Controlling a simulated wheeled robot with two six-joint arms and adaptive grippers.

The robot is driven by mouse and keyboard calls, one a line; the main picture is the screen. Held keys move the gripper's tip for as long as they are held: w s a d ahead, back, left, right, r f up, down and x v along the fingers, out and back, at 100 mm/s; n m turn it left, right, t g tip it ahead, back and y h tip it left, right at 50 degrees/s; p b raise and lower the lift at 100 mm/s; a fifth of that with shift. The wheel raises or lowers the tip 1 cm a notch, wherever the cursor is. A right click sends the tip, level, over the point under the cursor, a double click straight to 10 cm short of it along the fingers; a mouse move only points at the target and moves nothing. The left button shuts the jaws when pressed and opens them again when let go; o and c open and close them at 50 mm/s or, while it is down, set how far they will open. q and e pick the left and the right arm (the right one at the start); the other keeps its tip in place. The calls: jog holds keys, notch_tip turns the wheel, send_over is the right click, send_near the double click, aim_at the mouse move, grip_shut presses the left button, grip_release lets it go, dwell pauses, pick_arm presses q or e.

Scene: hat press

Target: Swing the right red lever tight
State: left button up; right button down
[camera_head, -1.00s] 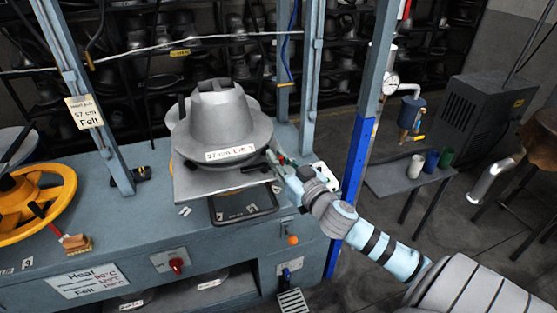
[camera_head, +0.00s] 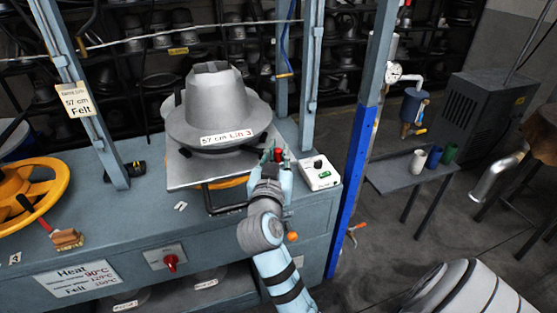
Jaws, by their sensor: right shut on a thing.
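The grey metal hat form (camera_head: 215,100) stands on a flat plate on the blue-grey press bench and bears a "57 cm Lift 3" label. My right gripper (camera_head: 274,157) is at the front right edge of the form's plate, its arm reaching up from below. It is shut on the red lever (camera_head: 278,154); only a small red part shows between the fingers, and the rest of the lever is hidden. My left gripper is out of view.
A white control box (camera_head: 320,174) stands just right of the gripper. A blue-grey post (camera_head: 362,130) rises further right. A yellow handwheel (camera_head: 35,190) and a brush (camera_head: 68,239) are at left. A red knob (camera_head: 171,262) is on the bench front.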

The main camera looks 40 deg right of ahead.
jog(key=shift+a+f+m+g+h+b, duration=0.1)
jog(key=shift+a+m+g+h+b, duration=0.05)
jog(key=shift+m+g+h+b, duration=0.4)
jog(key=shift+s, duration=0.1)
jog(key=c, duration=1.8)
grip_release()
